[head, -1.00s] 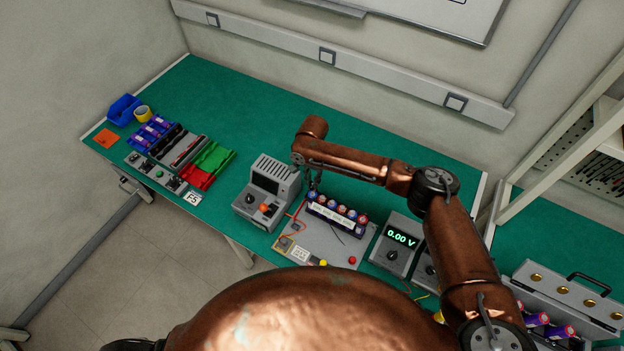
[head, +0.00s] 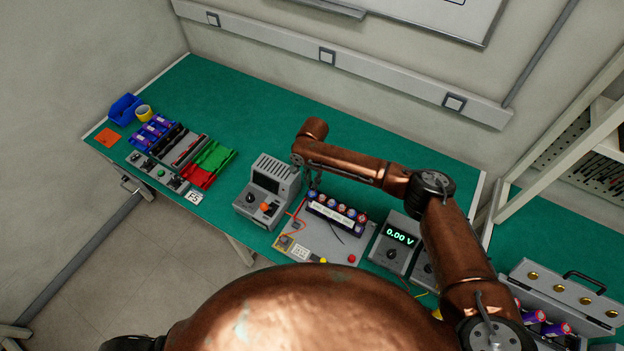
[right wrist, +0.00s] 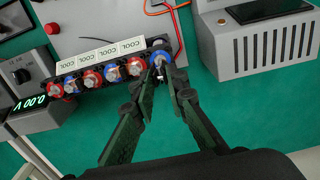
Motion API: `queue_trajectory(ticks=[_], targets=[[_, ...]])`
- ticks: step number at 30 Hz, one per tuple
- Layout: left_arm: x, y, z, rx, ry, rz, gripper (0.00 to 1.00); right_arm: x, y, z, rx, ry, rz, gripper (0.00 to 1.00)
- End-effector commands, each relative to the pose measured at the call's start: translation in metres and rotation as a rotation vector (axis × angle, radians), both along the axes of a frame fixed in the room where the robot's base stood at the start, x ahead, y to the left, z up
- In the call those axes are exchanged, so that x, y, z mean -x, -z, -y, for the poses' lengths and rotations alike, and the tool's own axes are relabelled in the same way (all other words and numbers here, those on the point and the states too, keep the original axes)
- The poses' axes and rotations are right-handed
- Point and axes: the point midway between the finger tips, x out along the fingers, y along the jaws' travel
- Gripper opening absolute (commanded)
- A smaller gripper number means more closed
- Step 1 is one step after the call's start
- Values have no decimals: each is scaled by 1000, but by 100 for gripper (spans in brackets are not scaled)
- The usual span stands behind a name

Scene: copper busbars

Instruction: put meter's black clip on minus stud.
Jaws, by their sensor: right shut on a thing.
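The meter (head: 393,255) stands right of the cell pack and reads 0.00 V; its face also shows in the right wrist view (right wrist: 30,104). The pack (head: 334,214) is a row of red and blue cell ends with metal studs and "COOL" labels. My right gripper (head: 313,190) is at the pack's left end. In the right wrist view my right gripper (right wrist: 159,75) has its fingertips together at the blue end cell (right wrist: 160,54). It is shut on a small dark piece, seemingly the black clip, mostly hidden between the fingers. I cannot tell whether it touches the stud. My left gripper is not in view.
A grey device (head: 267,190) with a screen stands close left of the pack. The pack sits on a light board (head: 340,250) with a red knob (head: 351,259) and thin wires. Trays and cells lie far left. The green bench (head: 225,110) is clear behind.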

Motion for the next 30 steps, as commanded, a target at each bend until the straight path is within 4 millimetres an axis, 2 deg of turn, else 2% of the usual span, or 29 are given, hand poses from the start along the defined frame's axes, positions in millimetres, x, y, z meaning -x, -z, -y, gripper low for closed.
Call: queue_trajectory(ticks=[11,24,30], targets=[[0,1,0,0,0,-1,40,0,3,0,0,0,-1,0],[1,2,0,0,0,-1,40,0,28,0,-1,1,-2,0],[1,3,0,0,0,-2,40,0,32,0,0,0,0,0]])
